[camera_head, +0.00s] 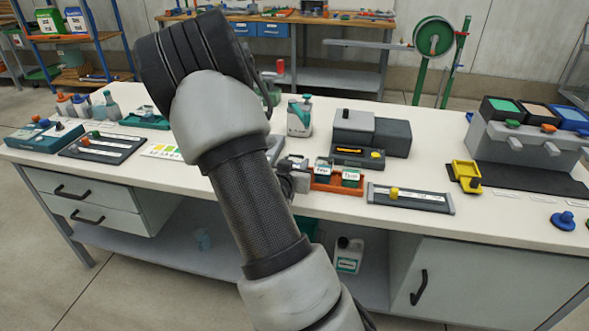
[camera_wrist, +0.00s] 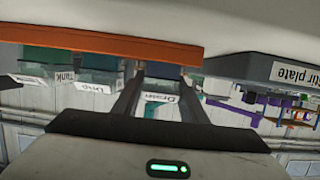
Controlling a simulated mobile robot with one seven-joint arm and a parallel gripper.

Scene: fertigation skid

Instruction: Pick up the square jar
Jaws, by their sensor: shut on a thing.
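In the wrist view, which looks upside down, my gripper (camera_wrist: 162,76) is shut on a small clear jar (camera_wrist: 160,100) labelled "Drain", one finger on each side. The jar is at an orange rack (camera_wrist: 100,38); I cannot tell whether it is clear of it. Two more square jars, labelled "Drip" (camera_wrist: 95,78) and "Tank" (camera_wrist: 50,70), are beside it. In the head view, the orange rack (camera_head: 336,187) holds those two jars (camera_head: 351,176).
A dark grey instrument (camera_head: 370,140) and a white bottle (camera_head: 299,117) stand behind. A yellow holder (camera_head: 466,176) is farther right. Trays and bottles fill the bench's left side. The bench front edge is close to the rack.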

